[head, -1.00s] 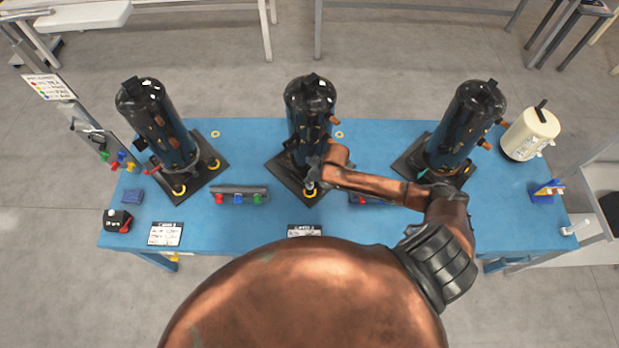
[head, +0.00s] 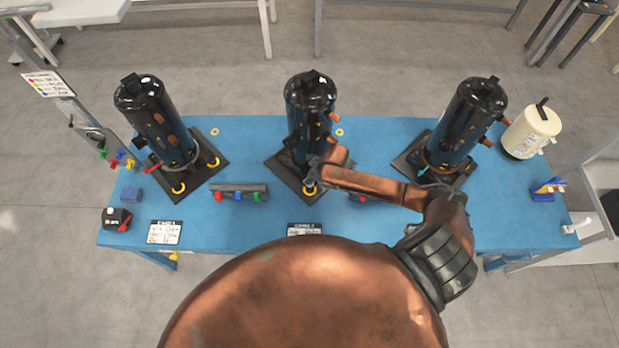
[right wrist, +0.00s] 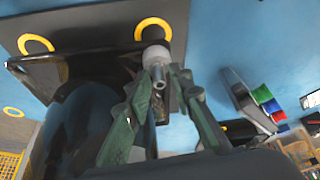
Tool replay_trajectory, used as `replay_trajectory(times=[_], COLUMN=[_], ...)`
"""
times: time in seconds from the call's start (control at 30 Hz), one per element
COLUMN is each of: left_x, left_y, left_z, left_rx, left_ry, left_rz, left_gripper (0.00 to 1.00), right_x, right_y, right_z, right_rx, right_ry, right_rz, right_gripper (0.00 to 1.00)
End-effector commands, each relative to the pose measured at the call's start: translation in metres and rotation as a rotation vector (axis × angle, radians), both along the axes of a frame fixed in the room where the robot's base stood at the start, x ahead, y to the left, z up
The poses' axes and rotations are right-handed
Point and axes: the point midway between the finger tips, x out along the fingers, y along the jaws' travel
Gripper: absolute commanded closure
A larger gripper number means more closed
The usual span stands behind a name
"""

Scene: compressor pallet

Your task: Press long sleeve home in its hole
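The middle compressor (head: 309,110) stands upright on its black base plate (head: 290,185). A yellow ring (head: 310,192) lies at the plate's near corner; it also shows in the right wrist view (right wrist: 152,25). My right gripper (head: 312,178) is over that corner. In the right wrist view its green fingers (right wrist: 158,78) close in on both sides of the slim grey metal long sleeve (right wrist: 159,80). A pale round piece (right wrist: 155,55) sits at the sleeve's far end, beside the ring. The hole and the sleeve's lower end are hidden. My left gripper is out of view.
Similar compressors stand at left (head: 150,115) and right (head: 470,120) on the blue table (head: 250,145). A rack with coloured pieces (head: 239,192) and a card (head: 303,230) lie nearby. A cream canister (head: 531,132) stands at the far right.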

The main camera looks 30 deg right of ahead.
Motion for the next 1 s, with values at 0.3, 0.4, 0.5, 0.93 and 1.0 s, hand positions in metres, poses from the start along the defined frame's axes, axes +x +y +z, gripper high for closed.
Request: replay_trajectory(times=[0.3, 0.4, 0.5, 0.93, 1.0], left_x=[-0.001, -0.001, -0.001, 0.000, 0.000], left_y=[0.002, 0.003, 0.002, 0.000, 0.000], left_z=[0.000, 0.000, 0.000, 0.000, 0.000], left_rx=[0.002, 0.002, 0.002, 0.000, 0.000], left_ry=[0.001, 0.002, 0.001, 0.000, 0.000], left_rz=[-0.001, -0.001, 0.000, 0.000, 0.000], left_gripper=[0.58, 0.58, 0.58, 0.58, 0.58], right_x=[-0.001, -0.002, -0.006, -0.035, -0.038], right_y=[0.000, -0.001, -0.003, -0.018, -0.019], right_z=[0.000, 0.004, 0.015, 0.092, 0.099], right_rx=[-0.001, 0.000, 0.000, -0.001, -0.001], right_ry=[0.002, 0.000, 0.001, 0.002, 0.002], right_rz=[0.000, 0.000, 0.000, 0.001, 0.000], right_gripper=[0.70, 0.70, 0.70, 0.70, 0.70])
